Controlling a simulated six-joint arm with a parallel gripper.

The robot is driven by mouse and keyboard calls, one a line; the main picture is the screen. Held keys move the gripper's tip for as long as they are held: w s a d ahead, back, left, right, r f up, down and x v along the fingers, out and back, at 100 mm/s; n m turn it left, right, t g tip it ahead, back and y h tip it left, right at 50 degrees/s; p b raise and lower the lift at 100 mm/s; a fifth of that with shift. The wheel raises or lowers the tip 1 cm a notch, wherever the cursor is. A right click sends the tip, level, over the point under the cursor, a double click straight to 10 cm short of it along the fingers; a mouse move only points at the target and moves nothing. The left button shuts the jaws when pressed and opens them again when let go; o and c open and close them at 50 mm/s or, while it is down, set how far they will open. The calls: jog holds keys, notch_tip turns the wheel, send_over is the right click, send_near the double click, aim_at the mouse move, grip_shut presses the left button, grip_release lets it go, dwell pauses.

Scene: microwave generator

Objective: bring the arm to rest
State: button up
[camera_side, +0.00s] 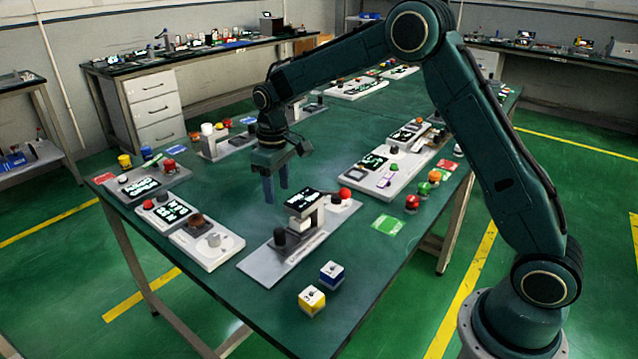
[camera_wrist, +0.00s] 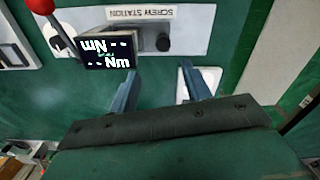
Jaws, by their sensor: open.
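My gripper (camera_side: 276,194) hangs over the middle of the green table (camera_side: 345,262) with its fingers pointing down. The two fingers are apart with nothing between them. In the wrist view my gripper (camera_wrist: 160,85) also shows spread fingers, with a screw station (camera_wrist: 202,24) in front of them. Its display (camera_wrist: 108,51) reads "Nm" and a lever with a red knob (camera_wrist: 40,5) stands at its left. In the side view the gripper is behind and left of a grey station with a black display (camera_side: 304,199).
A blue-and-white cube (camera_side: 332,274) and a yellow-and-white cube (camera_side: 311,300) lie near the front edge. Panels with knobs and displays line the table's left and right sides, including a white panel (camera_side: 207,243). Red, orange and green knobs (camera_side: 424,189) stand at the right edge.

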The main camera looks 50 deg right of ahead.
jog(key=shift+r, duration=0.2)
jog(key=s+r+m+t, duration=0.1)
jog(key=s+r+t, duration=0.2)
jog(key=s+r, duration=1.2)
jog(key=s+m+t, duration=0.1)
jog(key=s+t, duration=0.1)
jog(key=s, duration=1.7)
jog(key=shift+f+m+t, duration=0.3)
